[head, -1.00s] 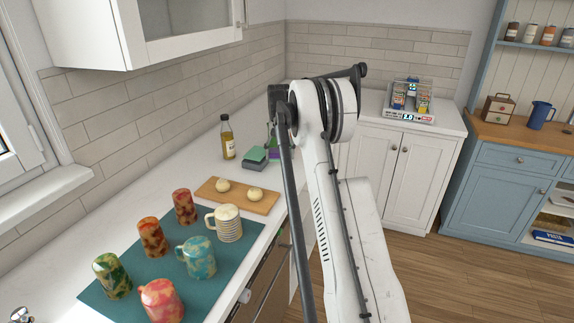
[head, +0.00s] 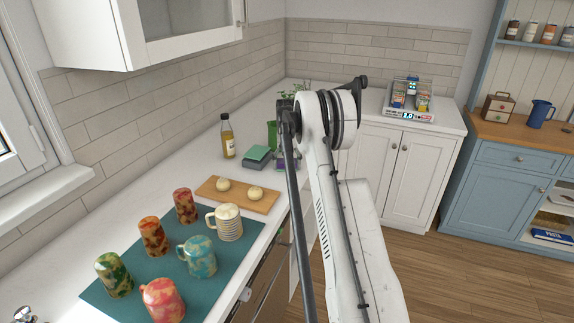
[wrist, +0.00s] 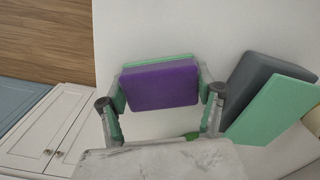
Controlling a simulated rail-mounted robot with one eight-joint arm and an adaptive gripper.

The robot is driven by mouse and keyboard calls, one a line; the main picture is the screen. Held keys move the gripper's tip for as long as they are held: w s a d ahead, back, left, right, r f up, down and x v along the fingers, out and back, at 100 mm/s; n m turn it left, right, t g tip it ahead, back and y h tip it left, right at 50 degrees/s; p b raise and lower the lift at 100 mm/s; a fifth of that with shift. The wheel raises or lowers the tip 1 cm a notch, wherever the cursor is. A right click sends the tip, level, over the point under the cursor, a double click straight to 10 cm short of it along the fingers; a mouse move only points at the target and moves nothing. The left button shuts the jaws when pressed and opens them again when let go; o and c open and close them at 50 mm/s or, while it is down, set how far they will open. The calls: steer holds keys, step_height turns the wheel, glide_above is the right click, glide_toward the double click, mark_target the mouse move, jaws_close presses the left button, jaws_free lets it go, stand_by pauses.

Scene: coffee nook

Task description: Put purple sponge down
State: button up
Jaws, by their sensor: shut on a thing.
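The purple sponge (wrist: 160,86), with a thin green layer along one edge, is held between the two fingers of my gripper (wrist: 162,94) in the wrist view. In the head view my gripper (head: 288,160) is low over the white counter, mostly hidden behind my arm, and only a sliver of the sponge (head: 280,163) shows. I cannot tell whether the sponge touches the counter. Beside it is a stack of a green sponge (head: 257,153) on a dark grey one; in the wrist view the green sponge (wrist: 278,112) is right of the right finger.
An oil bottle (head: 228,138) stands left of the stack. A wooden board (head: 236,198) with two round buns lies nearer. Several mugs and cups stand on a teal mat (head: 212,272). A green container (head: 272,134) stands behind the stack.

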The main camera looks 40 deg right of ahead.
steer(key=o, duration=1.2)
steer(key=shift+f, duration=0.1)
